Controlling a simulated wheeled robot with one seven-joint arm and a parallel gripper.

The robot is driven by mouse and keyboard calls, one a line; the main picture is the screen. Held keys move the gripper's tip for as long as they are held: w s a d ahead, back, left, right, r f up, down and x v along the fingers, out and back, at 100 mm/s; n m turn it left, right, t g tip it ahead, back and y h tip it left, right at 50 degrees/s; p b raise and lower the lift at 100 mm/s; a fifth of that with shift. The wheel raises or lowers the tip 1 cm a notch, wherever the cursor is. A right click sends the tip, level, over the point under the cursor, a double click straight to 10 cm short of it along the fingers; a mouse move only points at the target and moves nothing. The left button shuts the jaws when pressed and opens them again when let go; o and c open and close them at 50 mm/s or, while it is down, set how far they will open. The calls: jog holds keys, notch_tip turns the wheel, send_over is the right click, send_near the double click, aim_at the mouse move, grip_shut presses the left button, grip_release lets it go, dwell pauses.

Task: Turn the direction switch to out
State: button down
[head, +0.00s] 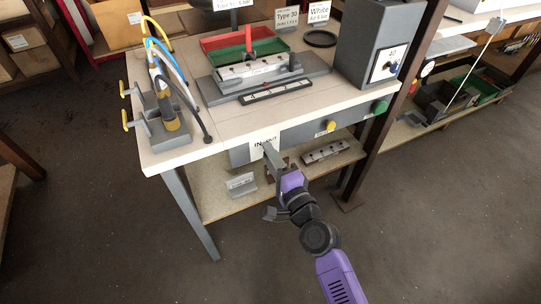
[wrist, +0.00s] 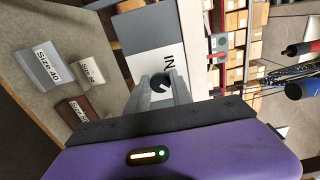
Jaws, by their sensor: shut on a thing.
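The direction switch (wrist: 161,82) is a small dark round knob on a white label plate (head: 262,138) at the front left of the workbench. In the head view my gripper (head: 268,151) reaches up to the plate and hides the knob. The knob's exact pointing direction is hard to tell.
A yellow button (head: 331,126) and a green button (head: 380,107) sit farther right on the same front panel. Below, a shelf (head: 215,204) holds metal profiles with size labels (wrist: 44,66). A table leg (head: 193,215) stands left of my arm. The floor in front is clear.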

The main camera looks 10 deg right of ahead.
jog(key=c, duration=1.1)
grip_release()
jog(key=shift+c, duration=0.2)
jog(key=b+v, duration=0.1)
jog(key=v, duration=0.7)
